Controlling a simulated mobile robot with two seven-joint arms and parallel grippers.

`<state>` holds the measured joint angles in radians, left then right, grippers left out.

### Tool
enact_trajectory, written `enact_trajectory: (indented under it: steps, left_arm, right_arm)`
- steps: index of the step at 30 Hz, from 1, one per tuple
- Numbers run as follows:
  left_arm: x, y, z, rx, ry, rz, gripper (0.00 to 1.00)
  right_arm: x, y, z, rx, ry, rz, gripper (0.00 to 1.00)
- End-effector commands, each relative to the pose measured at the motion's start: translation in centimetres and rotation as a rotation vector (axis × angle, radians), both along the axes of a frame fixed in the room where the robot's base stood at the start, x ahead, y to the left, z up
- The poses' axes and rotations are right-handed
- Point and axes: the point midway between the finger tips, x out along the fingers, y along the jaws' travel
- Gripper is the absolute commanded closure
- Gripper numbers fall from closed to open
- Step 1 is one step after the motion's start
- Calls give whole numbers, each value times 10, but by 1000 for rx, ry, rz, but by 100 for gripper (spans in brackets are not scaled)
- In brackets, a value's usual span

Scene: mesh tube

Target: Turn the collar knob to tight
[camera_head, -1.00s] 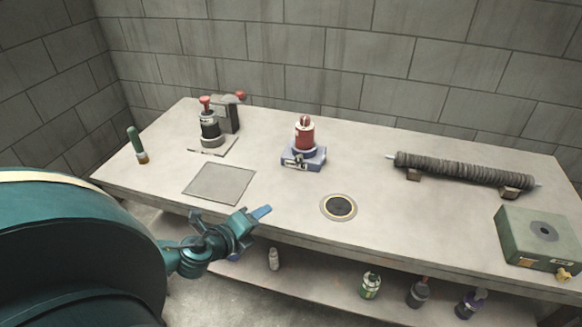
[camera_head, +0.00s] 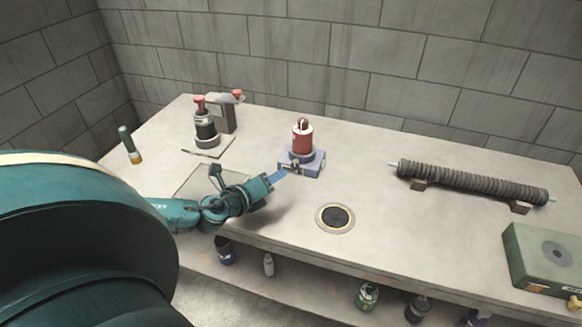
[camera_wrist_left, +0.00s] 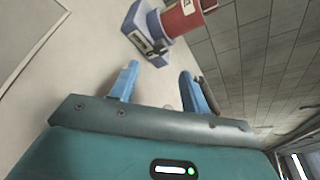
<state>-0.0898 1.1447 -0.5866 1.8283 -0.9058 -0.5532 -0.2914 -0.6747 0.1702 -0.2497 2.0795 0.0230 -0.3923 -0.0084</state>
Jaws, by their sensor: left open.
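A red cylinder (camera_head: 302,138) with a small knob-like top stands upright on a blue-grey base (camera_head: 314,165) near the middle of the table. A pale collar ring rings its foot, and a small dark fitting (camera_head: 291,167) sits on the base's front. I cannot tell which part is the collar knob. My left gripper (camera_head: 279,176) is just left of and in front of the base, its blue fingers pointing at it. In the left wrist view my gripper (camera_wrist_left: 158,72) is open and empty, with the base (camera_wrist_left: 145,30) and red cylinder (camera_wrist_left: 185,16) beyond the fingertips, apart from them. My right gripper is out of view.
A round black inset (camera_head: 335,217) lies in front. A ribbed tube (camera_head: 470,181) rests on blocks at right, near a green box (camera_head: 548,258). Bottles stand below.

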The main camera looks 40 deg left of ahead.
Motion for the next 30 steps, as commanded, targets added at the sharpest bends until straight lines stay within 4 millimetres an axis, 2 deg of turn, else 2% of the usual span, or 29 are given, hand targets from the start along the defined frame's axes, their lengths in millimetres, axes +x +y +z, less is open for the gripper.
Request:
enact_trajectory:
  steps: [9, 15, 27, 30]
  left_arm:
    - [56, 0, -14, -3, -3, 1, 54]
    - [79, 1, -22, -3, 0, -1, 54]
    - [86, 1, -24, -2, 1, -1, 54]
    - [86, 1, -24, -1, 1, -1, 60]
  right_arm:
    - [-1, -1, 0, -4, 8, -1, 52]
    - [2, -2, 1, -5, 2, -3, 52]
    - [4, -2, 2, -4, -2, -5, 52]
    - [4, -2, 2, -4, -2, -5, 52]
